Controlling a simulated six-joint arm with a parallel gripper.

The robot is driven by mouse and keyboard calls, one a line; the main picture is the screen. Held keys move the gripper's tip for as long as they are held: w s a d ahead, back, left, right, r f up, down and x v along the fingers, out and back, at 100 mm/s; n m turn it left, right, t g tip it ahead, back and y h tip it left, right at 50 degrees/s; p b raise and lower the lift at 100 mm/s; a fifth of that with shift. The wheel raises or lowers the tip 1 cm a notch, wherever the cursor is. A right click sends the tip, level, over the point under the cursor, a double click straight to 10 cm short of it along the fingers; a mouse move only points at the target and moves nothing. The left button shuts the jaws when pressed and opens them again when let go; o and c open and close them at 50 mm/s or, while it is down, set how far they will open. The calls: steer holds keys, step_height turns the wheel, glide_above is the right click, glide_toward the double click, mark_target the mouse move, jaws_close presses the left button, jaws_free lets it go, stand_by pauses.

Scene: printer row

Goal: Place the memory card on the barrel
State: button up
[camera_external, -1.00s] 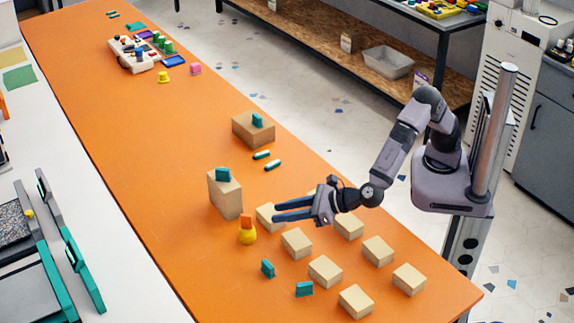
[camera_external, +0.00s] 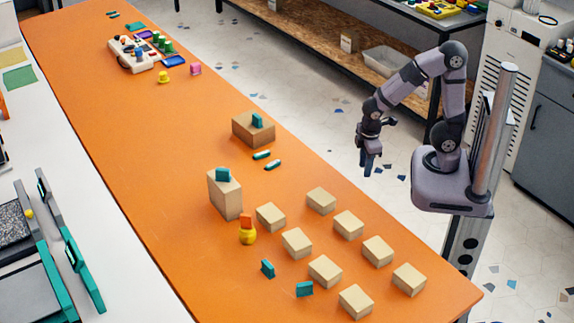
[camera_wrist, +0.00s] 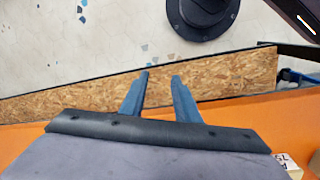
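An orange upright piece (camera_external: 246,220), which looks like the memory card, rests on top of a small round yellow object (camera_external: 247,237), which looks like the barrel. They stand on the orange table in front of a tall tan block. The piece is too small to identify surely. My gripper (camera_external: 370,170) is raised, away from them, to the right past the table's right edge, fingers pointing down. In the wrist view my gripper (camera_wrist: 161,76) shows its two blue fingers apart with nothing between them. Neither the orange piece nor the yellow object shows in the wrist view.
A tall tan block (camera_external: 224,195) and a lower brown box (camera_external: 253,129) each carry a teal piece. Several small tan blocks (camera_external: 325,271) stand at the near right. Two more teal pieces (camera_external: 267,268) stand near them. The orange table (camera_external: 130,170) is clear at its middle left.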

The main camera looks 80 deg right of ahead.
steer(key=s+m, duration=0.1)
steer(key=s+m+y, duration=0.1)
steer(key=m, duration=0.1)
steer(key=s+m, duration=0.1)
steer(key=shift+s+a+f+m+y, duration=0.15)
steer(key=shift+s+f+m+y, duration=0.15)
steer(key=shift+m, duration=0.1)
step_height(320, 180, up, 11)
steer(key=p, duration=1.1)
steer(key=shift+f, duration=0.1)
